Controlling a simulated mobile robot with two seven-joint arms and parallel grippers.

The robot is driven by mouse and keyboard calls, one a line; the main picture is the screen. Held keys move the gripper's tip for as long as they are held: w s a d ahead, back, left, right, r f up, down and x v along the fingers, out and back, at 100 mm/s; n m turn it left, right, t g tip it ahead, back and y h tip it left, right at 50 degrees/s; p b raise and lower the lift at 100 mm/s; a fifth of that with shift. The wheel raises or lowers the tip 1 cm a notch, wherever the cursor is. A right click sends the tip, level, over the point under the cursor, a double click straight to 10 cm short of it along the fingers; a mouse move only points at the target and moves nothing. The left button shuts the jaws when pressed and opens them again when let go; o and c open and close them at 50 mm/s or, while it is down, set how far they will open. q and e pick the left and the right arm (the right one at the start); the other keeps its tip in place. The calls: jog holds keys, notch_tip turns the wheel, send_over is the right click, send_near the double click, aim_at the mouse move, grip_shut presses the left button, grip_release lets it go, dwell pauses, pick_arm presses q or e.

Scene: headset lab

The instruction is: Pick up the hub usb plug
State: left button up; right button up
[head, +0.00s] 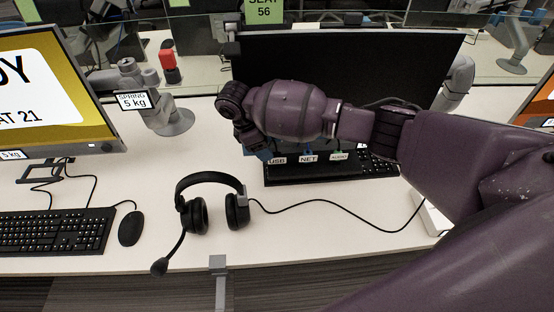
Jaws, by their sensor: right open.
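My right gripper (250,138) is small and dark at the end of my purple arm, in front of the monitor and just left of the hub labels. It is open, and its fingers are partly hidden by the wrist. A label reading USB (277,160) stands beside a NET label (308,159) and an AUDIO label (339,156), above the rear of a black keyboard. The hub behind these labels is mostly hidden by my arm. I cannot make out the hub usb plug. My left gripper is not in view.
A black headset (212,205) lies on the white desk (150,190), its cable running right to a white box (432,216). The middle monitor (340,60) stands behind my arm. A keyboard (55,231) and mouse (130,228) lie left. The desk front right of the headset is clear.

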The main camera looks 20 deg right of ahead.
aim_at(277, 160)
jog(key=shift+b+x, duration=0.3)
jog(key=shift+x, duration=2.25)
jog(key=c, duration=1)
jog(key=shift+r, duration=0.15)
